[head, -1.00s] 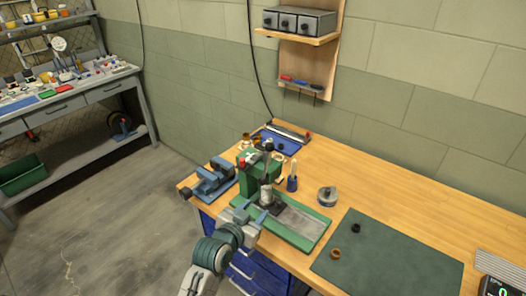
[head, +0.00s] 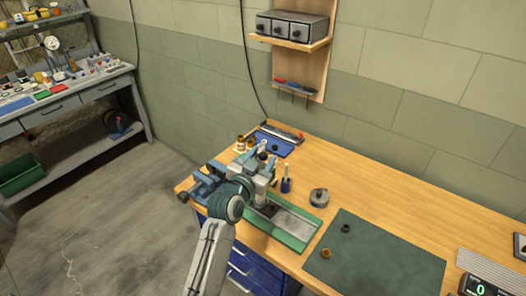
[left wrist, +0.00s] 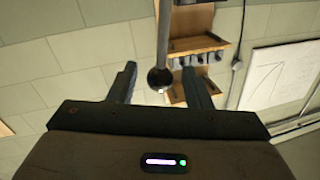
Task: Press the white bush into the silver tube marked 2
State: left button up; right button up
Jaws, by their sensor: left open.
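My left gripper (head: 257,160) is open at the top of the green-and-grey press on the bench. In the left wrist view, the press's dark lever with its ball knob (left wrist: 159,78) shows between the two open fingers (left wrist: 160,88); I cannot tell whether they touch it. A pale silver upright piece (head: 262,189) stands under the press head on its dark base. It is too small to tell tube from bush or to read a mark. My left arm hides part of the press. My right gripper is not in view.
A green mat (head: 380,262) holds a bronze ring (head: 325,253) and a black ring (head: 345,228). A round grey tin (head: 318,198) and a blue holder (head: 286,185) stand close by. A blue vise (head: 205,185) is at left.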

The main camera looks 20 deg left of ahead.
pick_arm(q)
jog(key=shift+w, duration=0.4)
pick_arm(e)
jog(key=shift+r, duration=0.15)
pick_arm(q)
jog(key=shift+c, duration=0.5)
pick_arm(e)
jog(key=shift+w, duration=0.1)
pick_arm(q)
grip_shut()
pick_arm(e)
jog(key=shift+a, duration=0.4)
pick_arm(q)
jog(key=shift+f, duration=0.1)
